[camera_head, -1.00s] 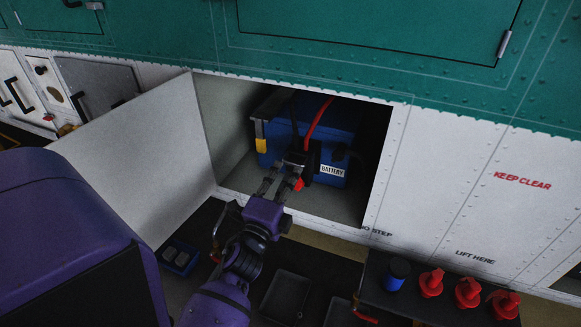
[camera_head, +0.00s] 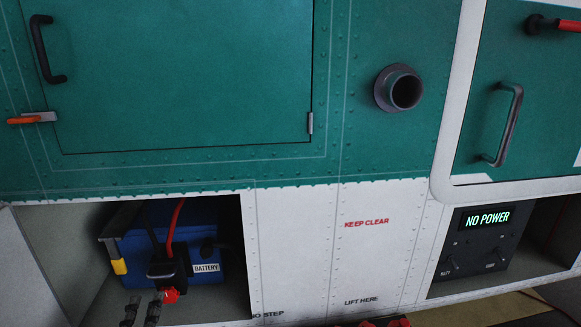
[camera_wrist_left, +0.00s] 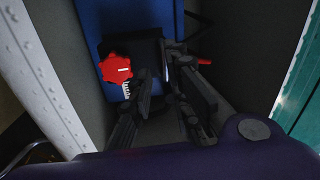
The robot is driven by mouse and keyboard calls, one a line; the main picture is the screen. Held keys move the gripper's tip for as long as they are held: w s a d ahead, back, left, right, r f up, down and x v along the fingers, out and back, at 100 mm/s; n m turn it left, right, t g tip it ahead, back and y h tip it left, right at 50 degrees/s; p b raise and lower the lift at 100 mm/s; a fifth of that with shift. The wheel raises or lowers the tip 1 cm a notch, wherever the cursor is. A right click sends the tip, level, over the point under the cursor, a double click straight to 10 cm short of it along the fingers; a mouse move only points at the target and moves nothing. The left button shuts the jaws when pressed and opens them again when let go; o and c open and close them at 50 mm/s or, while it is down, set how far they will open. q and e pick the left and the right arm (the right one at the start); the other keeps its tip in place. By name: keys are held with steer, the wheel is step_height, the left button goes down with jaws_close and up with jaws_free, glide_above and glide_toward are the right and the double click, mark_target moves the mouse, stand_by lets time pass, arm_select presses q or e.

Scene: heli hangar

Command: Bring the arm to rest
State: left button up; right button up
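My left gripper (camera_head: 146,298) shows at the bottom left of the head view. Its two dark fingers are apart with nothing seen between them. They are in front of and below the black connector (camera_head: 166,265) on the blue battery (camera_head: 140,248). A red knob (camera_head: 170,295) is on the connector, just right of the fingers. In the left wrist view the fingers (camera_wrist_left: 156,76) also stand apart, close to the connector; whether they touch it is unclear. The rest of the left arm is cut off in the head view. My right gripper is not seen.
The battery sits in an open bay with a white door (camera_head: 28,275) swung out at left. A panel reading NO POWER (camera_head: 487,240) stands in another bay at right. Red tops show at the bottom edge. A pipe stub (camera_head: 398,88) and handles stick out above.

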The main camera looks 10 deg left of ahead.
arm_select(q)
steer(key=s+d+f+n+g+h+p, duration=0.1)
steer(key=s+d+f+n+g, duration=0.3)
steer(key=f, duration=0.3)
steer(key=s+d+f+n+g+h, duration=0.1)
steer(key=s+d+f+n, duration=0.2)
steer(key=f+n, duration=0.35)
steer(key=s+d+f+g+h, duration=0.1)
steer(key=s+d+f, duration=0.2)
steer(key=s, duration=0.4)
steer(key=s+d+f+n+g+h+p, duration=0.1)
steer(key=s+d+f+g, duration=0.1)
steer(key=s, duration=0.5)
steer(key=s+d+f+n+g+h+p, duration=0.1)
steer(key=s+d+f+g, duration=0.1)
steer(key=s+d+f, duration=0.2)
steer(key=s+f, duration=0.2)
steer(key=s, duration=0.1)
steer(key=shift+s+f, duration=0.2)
steer(key=shift+s, duration=0.05)
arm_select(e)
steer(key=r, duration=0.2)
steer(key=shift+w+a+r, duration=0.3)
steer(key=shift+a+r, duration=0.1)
arm_select(q)
steer(key=shift+n, duration=0.25)
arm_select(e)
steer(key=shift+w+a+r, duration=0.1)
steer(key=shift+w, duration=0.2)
